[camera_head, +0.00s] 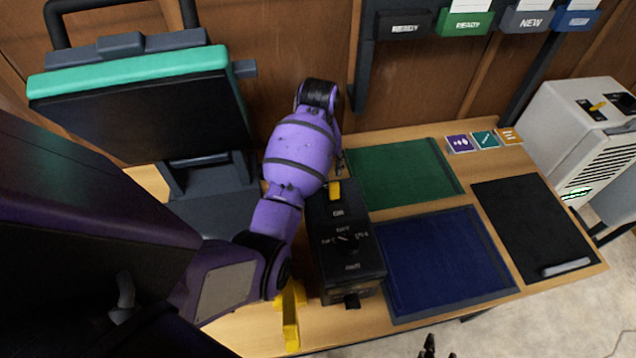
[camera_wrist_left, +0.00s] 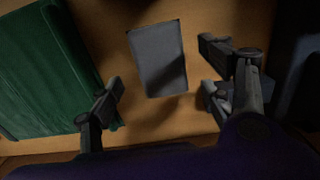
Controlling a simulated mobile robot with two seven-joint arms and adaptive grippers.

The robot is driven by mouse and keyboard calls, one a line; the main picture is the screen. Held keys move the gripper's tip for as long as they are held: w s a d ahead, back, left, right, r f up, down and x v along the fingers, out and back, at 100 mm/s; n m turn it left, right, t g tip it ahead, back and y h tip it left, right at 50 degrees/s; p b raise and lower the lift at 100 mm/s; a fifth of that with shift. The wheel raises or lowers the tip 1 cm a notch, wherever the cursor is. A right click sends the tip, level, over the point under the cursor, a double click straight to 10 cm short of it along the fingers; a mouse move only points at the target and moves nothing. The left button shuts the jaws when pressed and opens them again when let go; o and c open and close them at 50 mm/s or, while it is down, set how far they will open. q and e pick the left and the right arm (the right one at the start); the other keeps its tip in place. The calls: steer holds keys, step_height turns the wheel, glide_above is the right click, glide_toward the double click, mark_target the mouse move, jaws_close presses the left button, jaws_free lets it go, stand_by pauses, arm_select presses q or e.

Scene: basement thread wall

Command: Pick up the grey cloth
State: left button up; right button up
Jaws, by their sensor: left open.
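A flat grey rectangular piece, which looks like the grey cloth (camera_wrist_left: 158,58), lies on the wooden table top in the left wrist view. My left gripper (camera_wrist_left: 163,88) is open, with one finger to the left of the cloth and the other to its right. The fingers look apart from the cloth, and a shadow falls on its lower right part. How high the fingers are above it is hard to tell. In the head view my purple left arm reaches over the table, and its gripper and the cloth are hidden.
A green mat (camera_head: 402,173), a blue mat (camera_head: 445,262) and a black mat (camera_head: 535,228) lie on the table. A black control box (camera_head: 345,250) stands beside my left arm. The green mat (camera_wrist_left: 52,75) also shows left of the cloth in the wrist view.

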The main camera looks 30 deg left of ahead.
arm_select(q)
steer(key=shift+a+f, duration=0.1)
steer(key=shift+f, duration=1.4)
steer(key=shift+c, duration=0.5)
steer(key=c, duration=1)
steer(key=shift+c, duration=0.2)
steer(key=r, duration=0.4)
steer(key=w+r, duration=0.1)
steer(key=r, duration=0.2)
steer(key=shift+s+r, duration=0.15)
steer(key=shift+r, duration=0.15)
step_height(320, 180, up, 10)
steer(key=shift+s+r, duration=0.25)
steer(key=shift+s, duration=0.1)
